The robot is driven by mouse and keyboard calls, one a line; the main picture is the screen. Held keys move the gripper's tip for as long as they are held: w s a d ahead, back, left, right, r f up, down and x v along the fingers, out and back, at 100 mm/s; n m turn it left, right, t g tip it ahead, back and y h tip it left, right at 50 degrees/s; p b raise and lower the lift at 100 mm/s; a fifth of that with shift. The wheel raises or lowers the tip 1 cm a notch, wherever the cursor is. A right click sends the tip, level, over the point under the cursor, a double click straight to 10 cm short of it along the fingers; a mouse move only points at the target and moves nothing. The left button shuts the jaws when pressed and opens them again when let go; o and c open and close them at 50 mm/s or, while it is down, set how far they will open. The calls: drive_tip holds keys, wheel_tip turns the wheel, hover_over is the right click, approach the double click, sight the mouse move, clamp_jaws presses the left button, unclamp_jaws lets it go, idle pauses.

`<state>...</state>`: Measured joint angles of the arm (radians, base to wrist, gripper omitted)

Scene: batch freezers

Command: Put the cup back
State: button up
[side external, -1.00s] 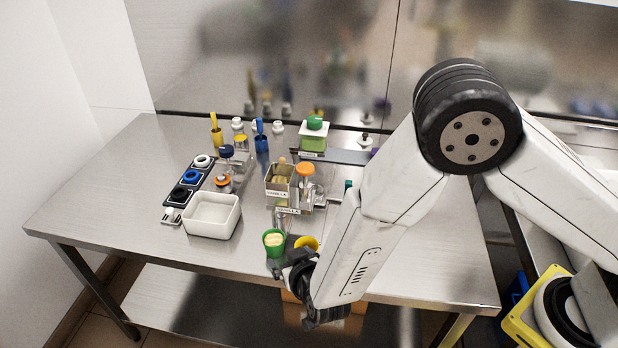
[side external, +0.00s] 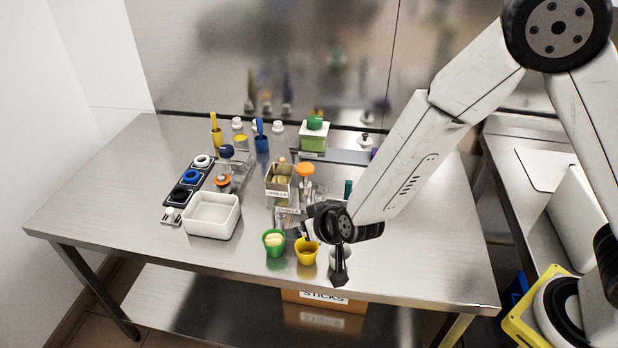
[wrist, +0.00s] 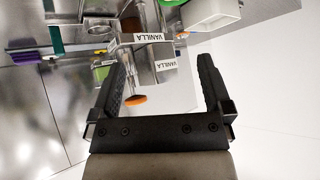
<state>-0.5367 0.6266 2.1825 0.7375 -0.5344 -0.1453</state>
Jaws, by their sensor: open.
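Small cups stand in a row at the table's front edge in the side view: a green cup (side external: 274,244) with pale yellow contents, a yellow cup (side external: 306,253), and a whitish cup (side external: 333,257) partly hidden by my wrist. The green cup appears upright. My gripper (wrist: 162,62) is open in the wrist view, with nothing between its fingers. In the side view my gripper is above and behind the yellow and whitish cups, apart from the green cup; its fingers are partly hidden there.
A metal container labelled vanilla (side external: 279,180) and an orange-topped part (side external: 305,170) stand behind the cups. A white tub (side external: 212,216) is to the left, beside a black rack (side external: 186,190).

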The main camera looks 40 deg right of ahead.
drive_tip(key=s+d+r+g, duration=0.3)
drive_tip(key=s+d, duration=0.4)
drive_tip(key=d, duration=0.2)
drive_tip(key=s+d+r+n+g, duration=0.1)
drive_tip(key=s+d+r+g, duration=0.2)
drive_tip(key=s+d, duration=0.4)
drive_tip(key=shift+s+d+r+g, duration=0.3)
drive_tip(key=shift+d+r, duration=0.2)
drive_tip(key=shift+d, duration=0.75)
